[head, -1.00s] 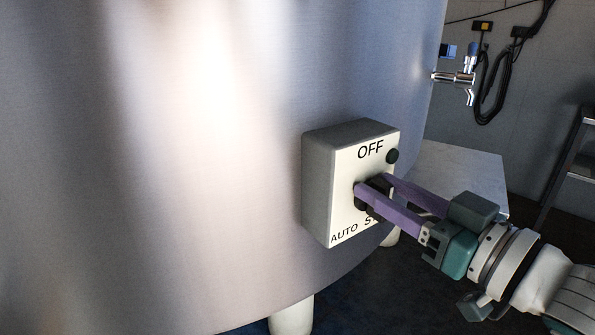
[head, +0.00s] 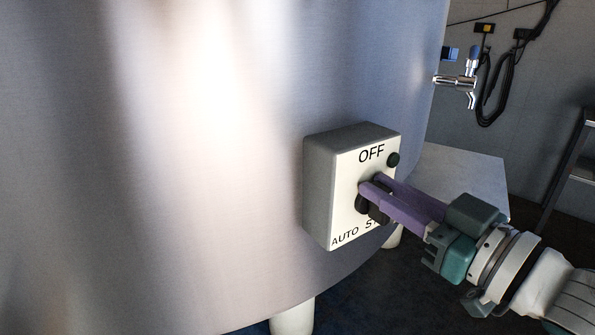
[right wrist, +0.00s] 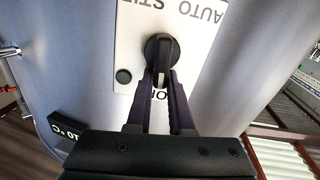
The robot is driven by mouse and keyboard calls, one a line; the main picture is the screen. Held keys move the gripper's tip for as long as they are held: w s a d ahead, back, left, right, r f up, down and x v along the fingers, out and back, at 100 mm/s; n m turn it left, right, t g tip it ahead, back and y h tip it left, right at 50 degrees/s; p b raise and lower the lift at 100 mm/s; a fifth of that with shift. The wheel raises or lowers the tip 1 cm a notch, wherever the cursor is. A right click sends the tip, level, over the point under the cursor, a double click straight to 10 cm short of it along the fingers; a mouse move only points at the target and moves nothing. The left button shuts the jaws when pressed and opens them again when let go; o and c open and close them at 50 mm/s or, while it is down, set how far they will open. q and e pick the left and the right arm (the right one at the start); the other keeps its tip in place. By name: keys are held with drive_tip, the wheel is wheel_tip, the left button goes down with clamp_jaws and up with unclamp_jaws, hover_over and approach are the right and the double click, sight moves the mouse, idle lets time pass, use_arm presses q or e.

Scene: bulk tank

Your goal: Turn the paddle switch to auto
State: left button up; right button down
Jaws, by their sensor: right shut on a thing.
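The switch box (head: 318,185) is mounted on the front of the steel tank, its pale face marked OFF at the top, AUTO at bottom left and a partly hidden word at bottom right. The black paddle switch (head: 361,204) is mostly covered by my fingers in the head view. In the right wrist view, which is upside down, the paddle (right wrist: 161,55) lies in line with the mostly hidden OFF mark. My right gripper (head: 371,184) is shut on the paddle's OFF-side end, one purple finger on each side. My left gripper is not in view.
The curved tank (head: 200,150) fills the left and middle. A round dark button (head: 393,160) sits near the box's upper right corner. A metal tap (head: 458,80) sticks out from the tank's right edge. A pale flat surface (head: 465,175) stands behind my right arm.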

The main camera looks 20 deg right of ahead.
sight(358, 209)
drive_tip(key=n, duration=0.1)
drive_tip(key=f+n, duration=0.1)
drive_tip(key=n, duration=0.2)
drive_tip(key=shift+s+a+f+n, duration=0.25)
drive_tip(key=shift+a+f+n, duration=0.05)
drive_tip(key=shift+n, duration=0.1)
drive_tip(key=n, duration=0.4)
drive_tip(key=shift+a+f, duration=0.3)
drive_tip(key=shift+f, duration=0.05)
drive_tip(key=n, duration=0.2)
drive_tip(key=n+b, duration=0.1)
drive_tip(key=n, duration=0.2)
drive_tip(key=shift+a+f+n, duration=0.2)
drive_tip(key=shift+f+n, duration=0.1)
drive_tip(key=shift+f, duration=0.1)
drive_tip(key=n, duration=0.1)
drive_tip(key=n+b, duration=0.1)
drive_tip(key=n, duration=0.1)
drive_tip(key=shift+f, duration=0.25)
drive_tip(key=shift+n, duration=0.4)
